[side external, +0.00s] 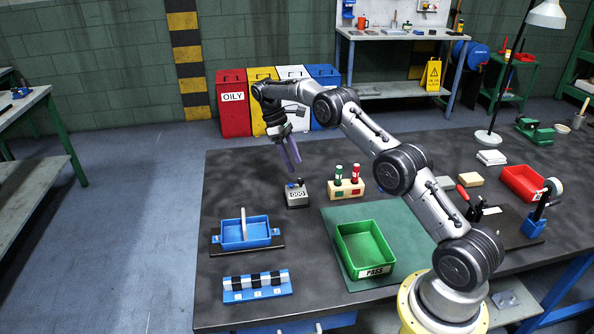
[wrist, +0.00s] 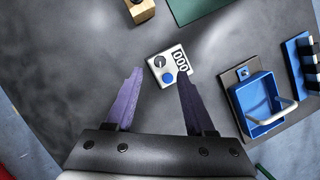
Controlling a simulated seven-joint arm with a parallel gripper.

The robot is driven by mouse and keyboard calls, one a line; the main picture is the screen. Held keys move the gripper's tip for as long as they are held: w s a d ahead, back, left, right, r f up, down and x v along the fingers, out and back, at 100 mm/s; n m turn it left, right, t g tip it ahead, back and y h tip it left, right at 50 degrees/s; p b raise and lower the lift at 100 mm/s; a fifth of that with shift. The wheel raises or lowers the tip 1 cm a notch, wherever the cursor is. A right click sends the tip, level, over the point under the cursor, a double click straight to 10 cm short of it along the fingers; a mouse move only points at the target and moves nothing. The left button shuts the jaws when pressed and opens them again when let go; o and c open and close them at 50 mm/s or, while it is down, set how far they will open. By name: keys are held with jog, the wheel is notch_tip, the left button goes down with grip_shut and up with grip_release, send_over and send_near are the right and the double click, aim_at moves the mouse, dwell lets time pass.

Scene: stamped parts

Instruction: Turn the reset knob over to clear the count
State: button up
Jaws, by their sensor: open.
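The counter (side external: 297,194) is a small grey box on the dark table with a display reading 000; it also shows in the wrist view (wrist: 180,57). On its top are a black reset knob (wrist: 160,61) with a pale pointer line and a blue button (wrist: 168,79). My gripper (side external: 294,168) is above the counter and apart from it. In the wrist view my gripper (wrist: 161,72) has its two purple fingers spread, with nothing between them. The counter appears just beyond and between the fingertips. In the side view the knob is too small to read its angle.
A wooden block with green and red pegs (side external: 346,187) stands close to the right of the counter. A blue tray with a handle (side external: 246,234) and a blue rack (side external: 257,287) are nearer the front. A green PASS bin (side external: 365,250) sits on a green mat (side external: 330,216).

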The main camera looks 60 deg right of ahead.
jog(key=shift+v, duration=0.95)
